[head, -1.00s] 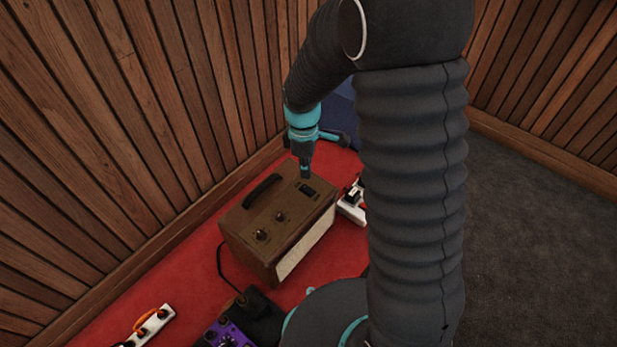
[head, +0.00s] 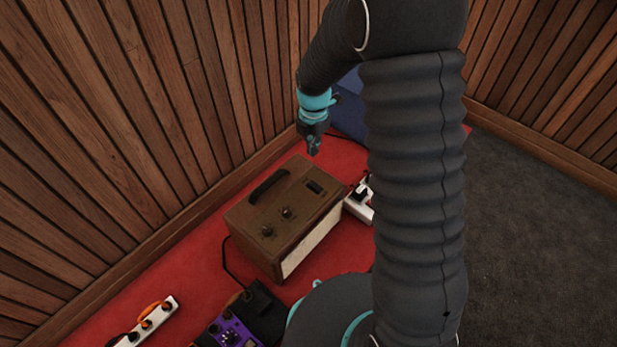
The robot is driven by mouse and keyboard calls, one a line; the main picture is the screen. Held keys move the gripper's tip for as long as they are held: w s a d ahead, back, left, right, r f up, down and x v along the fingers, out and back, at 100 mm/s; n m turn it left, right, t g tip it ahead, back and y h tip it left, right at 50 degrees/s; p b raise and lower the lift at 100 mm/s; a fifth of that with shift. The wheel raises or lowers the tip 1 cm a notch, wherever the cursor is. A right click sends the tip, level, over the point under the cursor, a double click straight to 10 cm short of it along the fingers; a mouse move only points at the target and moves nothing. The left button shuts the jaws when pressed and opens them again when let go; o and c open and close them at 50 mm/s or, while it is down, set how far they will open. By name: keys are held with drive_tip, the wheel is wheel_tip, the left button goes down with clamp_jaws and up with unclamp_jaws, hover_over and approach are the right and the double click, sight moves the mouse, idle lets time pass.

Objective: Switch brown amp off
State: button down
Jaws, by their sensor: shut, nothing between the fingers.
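The brown amp (head: 262,217) stands on the red carpet near the wall. Its top carries a black handle, two knobs and a dark rocker switch (head: 313,186) near the far right corner. The switch's position is too small to tell. The cream front of the amp faces lower right. My gripper (head: 314,151) is shut and empty, pointing down. In the picture it shows above the amp's far end, apart from the switch.
A white power strip (head: 358,207) lies right of the amp, partly behind my arm. Another power strip (head: 148,326) with plugs and a purple pedal (head: 232,329) lie in front. A dark blue object (head: 349,113) stands behind. Slatted wooden walls close the left and back; grey carpet at right is free.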

sight(315, 186)
idle(0.3)
wheel_tip(315, 186, down, 14)
drive_tip(key=shift+a+b, duration=0.1)
drive_tip(key=shift+b, duration=0.5)
drive_tip(key=shift+f, duration=0.1)
idle(0.3)
drive_tip(key=shift+a+f, duration=0.1)
drive_tip(key=shift+a, duration=0.1)
drive_tip(key=shift+d, duration=0.25)
drive_tip(key=shift+s+d+r, duration=0.3)
drive_tip(key=shift+s+d, duration=0.15)
drive_tip(key=shift+s, duration=0.1)
